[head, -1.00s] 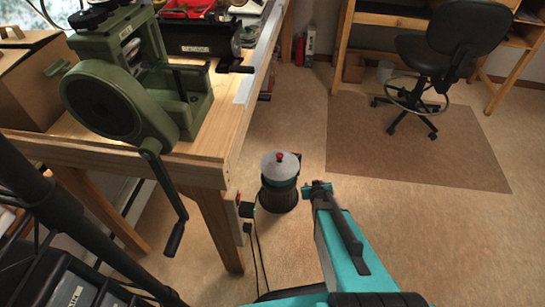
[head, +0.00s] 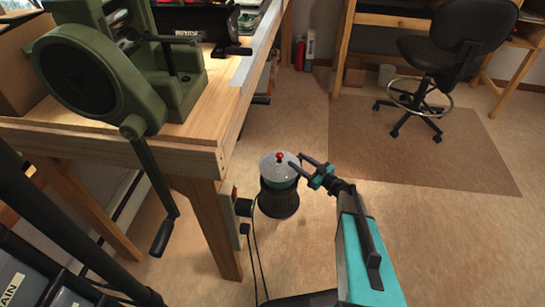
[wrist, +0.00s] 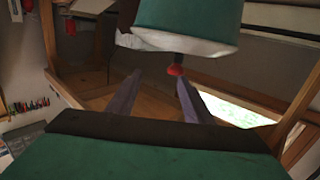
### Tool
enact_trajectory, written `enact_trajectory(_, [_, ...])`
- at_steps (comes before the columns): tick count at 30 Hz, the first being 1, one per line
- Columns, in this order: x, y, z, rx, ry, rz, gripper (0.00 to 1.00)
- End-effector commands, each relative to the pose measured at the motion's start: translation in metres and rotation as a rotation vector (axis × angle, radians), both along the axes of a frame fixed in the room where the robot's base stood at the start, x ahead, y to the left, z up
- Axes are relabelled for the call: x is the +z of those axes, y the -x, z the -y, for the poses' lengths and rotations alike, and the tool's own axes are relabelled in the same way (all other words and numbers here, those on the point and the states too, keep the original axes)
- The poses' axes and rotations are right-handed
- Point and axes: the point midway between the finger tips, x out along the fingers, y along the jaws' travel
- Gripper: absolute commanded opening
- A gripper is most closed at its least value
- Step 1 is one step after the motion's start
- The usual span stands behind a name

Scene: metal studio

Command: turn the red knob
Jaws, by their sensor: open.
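The red knob (head: 280,156) is a small ball on the pale domed lid of a teal and black round canister (head: 278,196), which stands on the floor beside the workbench. My gripper (head: 297,159) is just right of the knob in the head view, with its two fingers pointing left over the lid. In the wrist view the canister (wrist: 188,20) appears upside down, and the knob (wrist: 175,70) hangs beyond the fingertips, nearer the right finger. My gripper (wrist: 160,79) is open and empty. I cannot tell whether a finger touches the knob.
A wooden workbench (head: 105,146) with a green hand-cranked machine (head: 93,72) stands at the left, its crank handle (head: 165,238) hanging down over the edge. Cables run down beside the bench leg. A black chair (head: 458,38) stands farther back on a mat (head: 400,150). The floor at right is clear.

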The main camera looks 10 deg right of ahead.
Motion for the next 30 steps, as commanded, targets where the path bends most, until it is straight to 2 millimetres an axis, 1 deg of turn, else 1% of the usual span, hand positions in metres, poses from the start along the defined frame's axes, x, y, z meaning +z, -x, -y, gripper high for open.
enact_trajectory(1, [-0.006, 0.001, 0.0, 0.039, -0.012, 0.008, 0.46])
enact_trajectory(6, [-0.004, 0.013, -0.006, 0.14, -0.039, 0.02, 0.46])
enact_trajectory(12, [-0.003, 0.017, -0.009, 0.172, -0.048, 0.021, 0.46])
enact_trajectory(23, [-0.003, 0.016, -0.011, 0.171, -0.047, 0.021, 0.46])
enact_trajectory(26, [-0.003, 0.012, -0.014, 0.172, -0.047, 0.022, 0.46])
enact_trajectory(30, [-0.004, 0.003, -0.023, 0.173, -0.047, 0.021, 0.46])
